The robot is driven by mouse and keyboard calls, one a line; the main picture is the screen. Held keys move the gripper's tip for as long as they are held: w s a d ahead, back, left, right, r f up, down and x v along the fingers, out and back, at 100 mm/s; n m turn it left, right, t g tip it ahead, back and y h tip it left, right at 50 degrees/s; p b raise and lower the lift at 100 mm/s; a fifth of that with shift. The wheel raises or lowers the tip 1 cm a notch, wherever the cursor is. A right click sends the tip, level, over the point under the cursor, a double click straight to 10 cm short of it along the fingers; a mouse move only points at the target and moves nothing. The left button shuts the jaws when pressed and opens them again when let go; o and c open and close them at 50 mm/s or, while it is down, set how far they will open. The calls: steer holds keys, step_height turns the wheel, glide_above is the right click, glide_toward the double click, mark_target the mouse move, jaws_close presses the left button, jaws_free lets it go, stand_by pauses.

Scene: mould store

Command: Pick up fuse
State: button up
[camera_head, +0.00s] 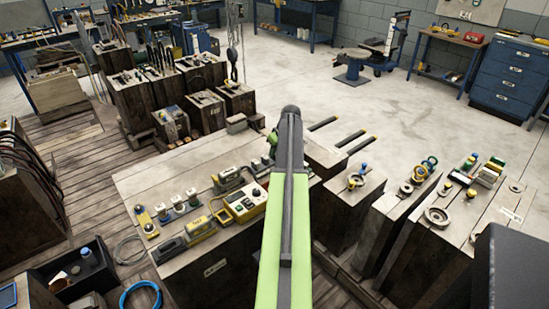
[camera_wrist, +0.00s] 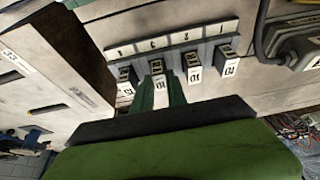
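In the wrist view, several small fuses sit in a row under a pale labelled strip (camera_wrist: 172,38). They have dark bodies and white faces with black marks. My gripper (camera_wrist: 160,92) reaches up to this row, its dark green fingers on either side of the second fuse from the left (camera_wrist: 159,82). The fuse shows in the narrow gap between the fingers. I cannot tell whether the fingers touch it. In the head view, my arm covers part of the bench, and the fingertips are hidden.
In the wrist view, a grey cased device (camera_wrist: 292,42) with a dark cable is right of the row. Open floor (camera_head: 330,85) lies beyond.

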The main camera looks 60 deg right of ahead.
jaws_close()
steer(key=shift+r, duration=0.1)
steer(key=shift+r+p, duration=0.3)
steer(key=shift+p, duration=0.1)
step_height(320, 180, up, 4)
steer(key=p, duration=0.3)
steer(key=shift+f+p, duration=0.1)
steer(key=shift+p, duration=0.3)
steer(key=s+d+r+p, duration=0.2)
steer(key=s+r+p, duration=0.4)
steer(key=s, duration=0.5)
steer(key=shift+s+r, duration=0.2)
steer(key=shift+s, duration=0.05)
steer(key=shift+s+d, duration=0.1)
steer(key=shift+d, duration=0.05)
